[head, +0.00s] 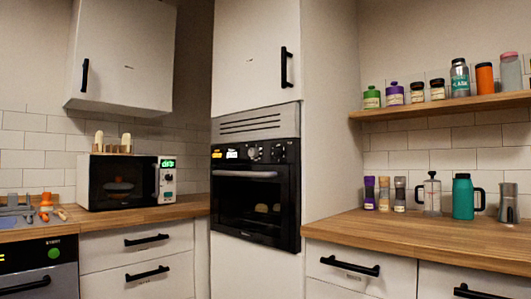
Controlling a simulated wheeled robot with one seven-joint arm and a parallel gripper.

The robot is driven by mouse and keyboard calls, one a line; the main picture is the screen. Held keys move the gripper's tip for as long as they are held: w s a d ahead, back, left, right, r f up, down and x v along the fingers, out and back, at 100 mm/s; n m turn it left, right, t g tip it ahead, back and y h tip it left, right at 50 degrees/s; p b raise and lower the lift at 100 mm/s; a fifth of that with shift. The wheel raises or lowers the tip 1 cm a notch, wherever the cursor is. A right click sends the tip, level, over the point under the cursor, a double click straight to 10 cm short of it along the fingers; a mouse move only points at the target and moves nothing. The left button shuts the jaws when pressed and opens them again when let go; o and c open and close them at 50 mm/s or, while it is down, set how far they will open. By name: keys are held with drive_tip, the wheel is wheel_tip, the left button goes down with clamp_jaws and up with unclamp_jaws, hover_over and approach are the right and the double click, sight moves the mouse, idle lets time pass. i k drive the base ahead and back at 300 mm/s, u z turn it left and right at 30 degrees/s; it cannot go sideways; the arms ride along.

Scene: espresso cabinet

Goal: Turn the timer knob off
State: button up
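A black built-in oven (252,230) sits in the tall white cabinet at the centre of the head view. Its top panel carries small lit displays (232,154) at the left and round knobs (278,152) towards the right. Which knob is the timer, and how it is turned, is too small to tell. The oven door is shut, with a light handle (245,174) across its top, and pale round items (262,208) show behind the glass. A microwave (122,182) on the left counter also has a control panel with a green display (168,164). My gripper is not in view.
The left counter (150,215) holds jars on the microwave and orange items by its left side. The right counter (430,232) holds several bottles, a press and a teal jug (463,198). A shelf (440,104) with jars hangs above. Nothing blocks the oven front.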

sight(274, 152)
drive_tip(key=z, duration=0.45)
drive_tip(key=i, duration=0.9)
drive_tip(key=u, duration=0.4)
